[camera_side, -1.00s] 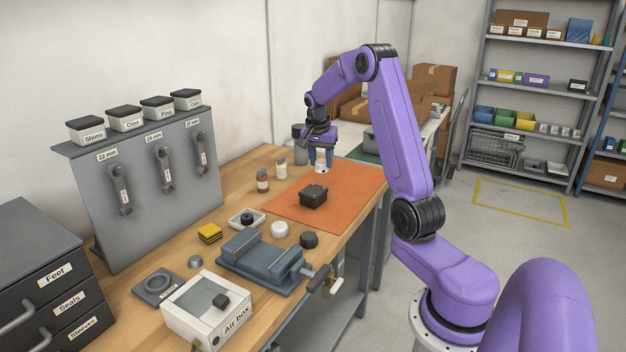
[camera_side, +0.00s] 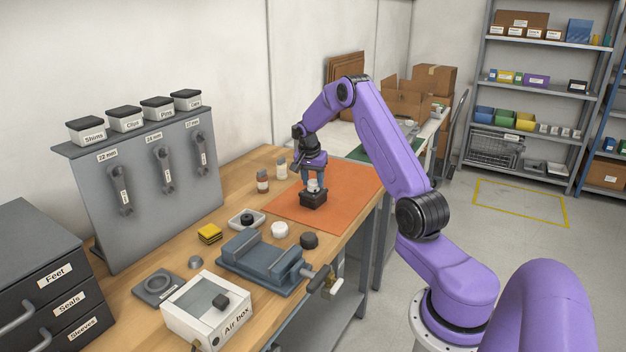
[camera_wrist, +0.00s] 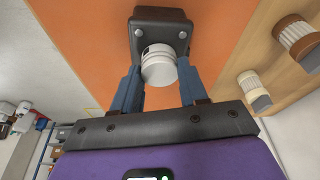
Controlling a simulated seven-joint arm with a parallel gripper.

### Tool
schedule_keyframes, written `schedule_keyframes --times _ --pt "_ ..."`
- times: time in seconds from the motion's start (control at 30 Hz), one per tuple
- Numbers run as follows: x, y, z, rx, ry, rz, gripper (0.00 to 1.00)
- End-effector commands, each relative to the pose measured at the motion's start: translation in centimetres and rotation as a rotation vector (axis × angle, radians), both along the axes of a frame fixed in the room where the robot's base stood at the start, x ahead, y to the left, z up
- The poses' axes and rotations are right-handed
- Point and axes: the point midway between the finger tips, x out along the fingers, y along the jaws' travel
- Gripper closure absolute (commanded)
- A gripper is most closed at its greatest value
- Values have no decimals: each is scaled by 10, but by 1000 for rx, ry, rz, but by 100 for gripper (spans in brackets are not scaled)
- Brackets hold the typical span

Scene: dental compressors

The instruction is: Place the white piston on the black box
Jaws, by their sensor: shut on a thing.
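The black box (camera_side: 313,201) sits on the orange mat (camera_side: 350,187). The white piston (camera_side: 314,187) is upright over the box, between the fingers of my gripper (camera_side: 314,182). In the wrist view, my gripper (camera_wrist: 158,78) is shut on the piston (camera_wrist: 158,66), with one blue finger on each side. The black box (camera_wrist: 160,16) shows behind the piston, with pale round studs at its corners. The piston hides part of the box top. I cannot tell whether the piston touches the box or hovers just above it.
Two small capped jars (camera_side: 263,182) stand on the wood left of the mat. A grey vise (camera_side: 262,262), a white round part (camera_side: 280,229) and a dark knob (camera_side: 309,240) are in front. The mat right of the box is clear.

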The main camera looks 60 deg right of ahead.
Motion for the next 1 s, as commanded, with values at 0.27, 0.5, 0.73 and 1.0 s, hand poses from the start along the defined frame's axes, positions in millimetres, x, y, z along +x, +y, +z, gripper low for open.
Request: schedule_keyframes --times 0.27,0.5,0.73,1.0 --pt "0 0 -1 -1 -1 0 88" --pt "0 0 -2 -1 -1 0 31" --pt "0 0 -1 -1 -1 0 31" --pt "-1 7 29 -3 -4 2 31"
